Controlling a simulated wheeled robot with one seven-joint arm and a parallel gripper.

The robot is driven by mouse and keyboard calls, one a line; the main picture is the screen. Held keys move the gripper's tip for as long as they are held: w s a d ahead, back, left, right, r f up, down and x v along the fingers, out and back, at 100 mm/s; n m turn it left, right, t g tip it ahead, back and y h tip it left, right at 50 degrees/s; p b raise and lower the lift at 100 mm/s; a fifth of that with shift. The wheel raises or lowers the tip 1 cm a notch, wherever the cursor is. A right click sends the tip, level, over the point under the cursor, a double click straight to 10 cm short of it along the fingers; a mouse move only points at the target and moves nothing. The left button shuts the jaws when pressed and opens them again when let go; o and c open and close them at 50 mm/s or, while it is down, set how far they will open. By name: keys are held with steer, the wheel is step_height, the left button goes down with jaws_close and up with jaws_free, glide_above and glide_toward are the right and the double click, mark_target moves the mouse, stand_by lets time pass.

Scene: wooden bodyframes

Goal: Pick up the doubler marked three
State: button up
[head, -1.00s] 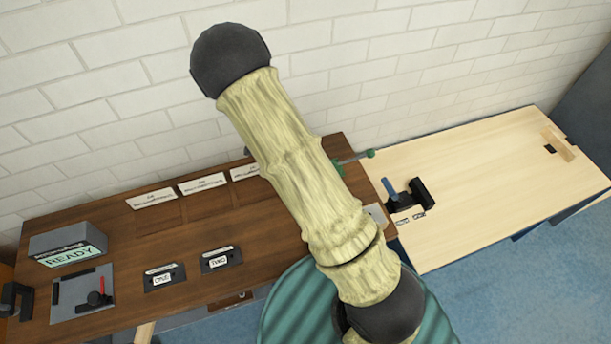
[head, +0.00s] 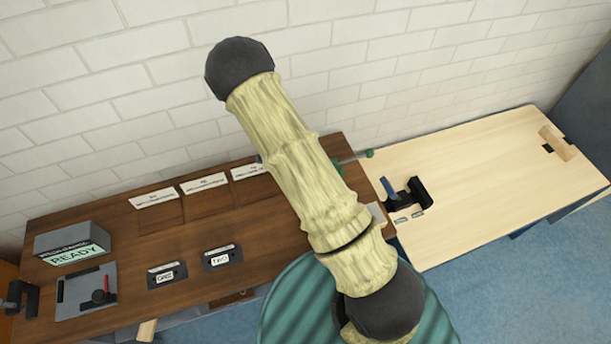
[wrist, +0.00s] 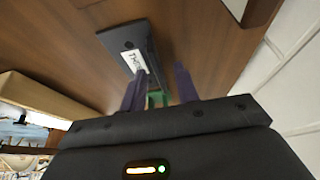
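In the wrist view my gripper (wrist: 158,92) has its two dark fingers apart with nothing clearly held between them. Just beyond the fingertips, a dark flat plate-like holder (wrist: 128,42) with a white label stands out against the brown wood. The label starts with a T, but I cannot read it surely. A small green piece (wrist: 156,99) shows between the fingers; I cannot tell what it belongs to. In the head view the dark holders marked ONE (head: 166,275) and TWO (head: 221,258) lie on the brown bench. No piece marked three is readable there; my arm covers part of the bench.
The brown bench (head: 120,232) carries a READY box (head: 72,246), a grey plate with a red-handled part (head: 88,291), and several white cards along the back. A pale table (head: 480,190) at right holds a black clamp (head: 414,192). A white brick wall stands close behind.

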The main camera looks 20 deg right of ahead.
stand_by(0.3)
jaws_close()
steer(key=shift+r, duration=0.1)
steer(key=shift+r+b, duration=0.35)
steer(key=shift+r, duration=0.45)
steer(key=shift+b+v, duration=0.4)
steer(key=shift+v, duration=0.45)
steer(key=a+b, duration=0.1)
steer(key=a, duration=0.4)
steer(key=a+b, duration=0.1)
steer(key=a, duration=0.4)
steer(key=a+b, duration=0.1)
steer(key=a, duration=0.4)
steer(key=shift+s+a, duration=0.4)
steer(key=shift+s+a+r+b, duration=0.1)
steer(key=shift+s+a+b, duration=0.15)
steer(key=shift+a, duration=0.5)
